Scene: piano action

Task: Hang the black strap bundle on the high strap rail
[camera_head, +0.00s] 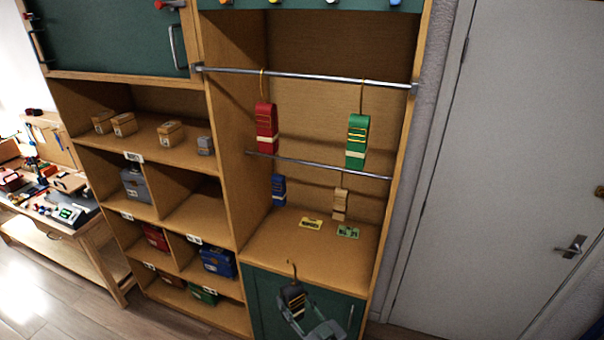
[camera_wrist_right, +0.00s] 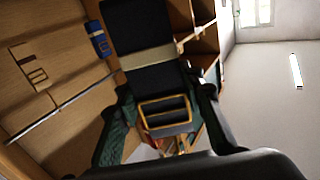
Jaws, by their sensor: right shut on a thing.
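The black strap bundle (camera_head: 293,295) has a tan band, a gold buckle and a hook pointing up. My right gripper (camera_head: 309,325) is shut on it, in front of the green lower cabinet door, below the shelf board. In the right wrist view the bundle (camera_wrist_right: 147,55) stands between the two fingers of the gripper (camera_wrist_right: 165,125). The high strap rail (camera_head: 310,75) runs across the upper cabinet opening. A red bundle (camera_head: 266,128) and a green bundle (camera_head: 357,140) hang from it by hooks, with a gap between them. My left gripper is not in view.
A lower rail (camera_head: 320,166) carries a blue bundle (camera_head: 279,190) and a tan bundle (camera_head: 340,204). A yellow card (camera_head: 311,223) and a green card (camera_head: 348,232) lie on the shelf. Cubbies with boxes stand left; a grey door (camera_head: 500,180) is right.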

